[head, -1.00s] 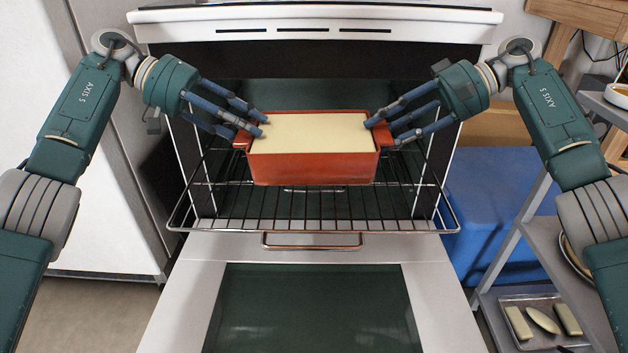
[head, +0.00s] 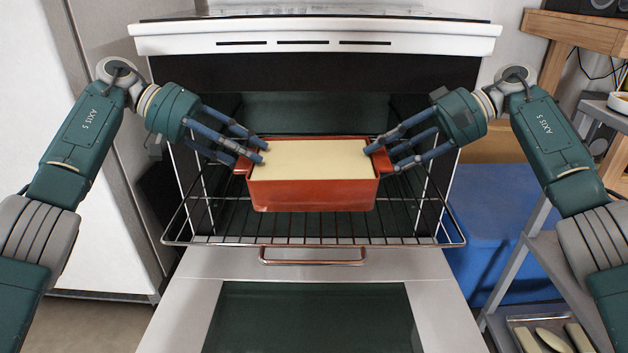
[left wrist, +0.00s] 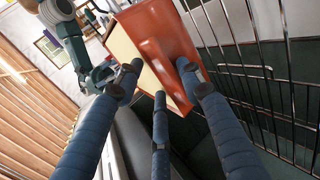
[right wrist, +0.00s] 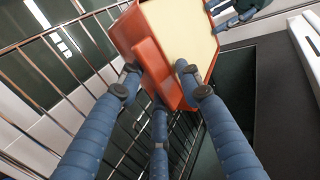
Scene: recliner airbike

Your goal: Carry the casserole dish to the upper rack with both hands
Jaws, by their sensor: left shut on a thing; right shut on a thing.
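The casserole dish (head: 312,194) is a red-orange rectangular dish with a flat cream filling. In the head view it is level, in front of the oven opening and over the wire rack (head: 300,241). Whether its base touches the rack is hard to tell. My left gripper (head: 262,152) is shut on the dish's left handle, and my right gripper (head: 373,158) is shut on its right handle. In the left wrist view the dish (left wrist: 155,50) sits between the blue fingers. The right wrist view shows the dish (right wrist: 150,60) held likewise.
The open oven door (head: 310,315) lies below the rack. The dark oven cavity (head: 300,112) is behind the dish. A blue box (head: 505,220) and a grey shelf with a tray (head: 545,325) stand at the right. A white cabinet (head: 100,230) is at the left.

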